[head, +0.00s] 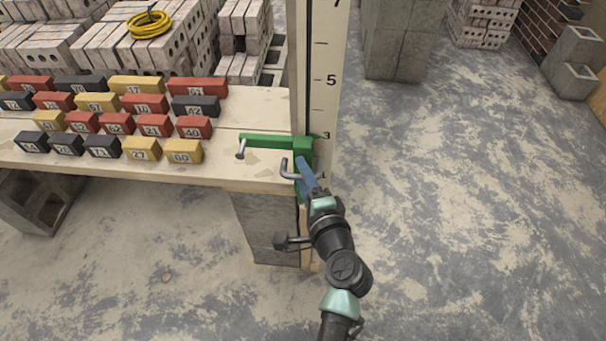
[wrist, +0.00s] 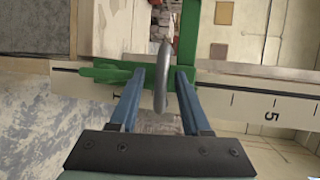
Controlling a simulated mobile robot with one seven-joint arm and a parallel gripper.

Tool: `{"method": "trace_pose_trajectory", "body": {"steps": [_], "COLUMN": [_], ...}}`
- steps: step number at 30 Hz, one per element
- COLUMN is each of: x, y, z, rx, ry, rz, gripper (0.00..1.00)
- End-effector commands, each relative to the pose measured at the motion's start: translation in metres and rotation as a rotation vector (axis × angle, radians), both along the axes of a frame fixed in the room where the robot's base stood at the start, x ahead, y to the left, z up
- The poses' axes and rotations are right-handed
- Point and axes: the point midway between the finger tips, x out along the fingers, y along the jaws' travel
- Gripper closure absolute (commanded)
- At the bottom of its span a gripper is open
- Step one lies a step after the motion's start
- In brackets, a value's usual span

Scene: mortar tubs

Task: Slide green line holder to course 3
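The green line holder (head: 275,141) sits on the upright gauge pole (head: 322,75), close to its 3 mark, with its green arm reaching left over the plank. A grey hooked handle (head: 287,170) sticks out of the holder. In the wrist view, the green holder (wrist: 187,35) lies across the numbered pole (wrist: 265,104). My gripper (head: 303,172) is at the holder's front. In the wrist view, its blue fingers (wrist: 159,80) stand on either side of the grey handle (wrist: 162,75), with gaps visible, so it looks open around the handle.
A plank table (head: 150,168) left of the pole carries rows of numbered red, yellow and black blocks (head: 95,102). Stacked bricks (head: 160,45) and a yellow coil (head: 149,24) are behind. Grey blocks (head: 397,40) stand at the back. The floor to the right is clear.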

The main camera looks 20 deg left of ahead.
Motion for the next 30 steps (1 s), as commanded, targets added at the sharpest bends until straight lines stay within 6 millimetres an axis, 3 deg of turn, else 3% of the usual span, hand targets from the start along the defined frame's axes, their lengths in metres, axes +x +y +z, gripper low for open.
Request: {"method": "trace_pose_trajectory", "body": {"steps": [8,21,30], "x": [-0.005,-0.072,-0.097], "y": [-0.004,-0.06,-0.079], "z": [0.003,0.019,0.026], "rx": [0.0,-0.001,-0.001], "ry": [-0.002,0.001,-0.001], "rz": [-0.001,-0.004,-0.001], "gripper": [0.53,0.53,0.53]}}
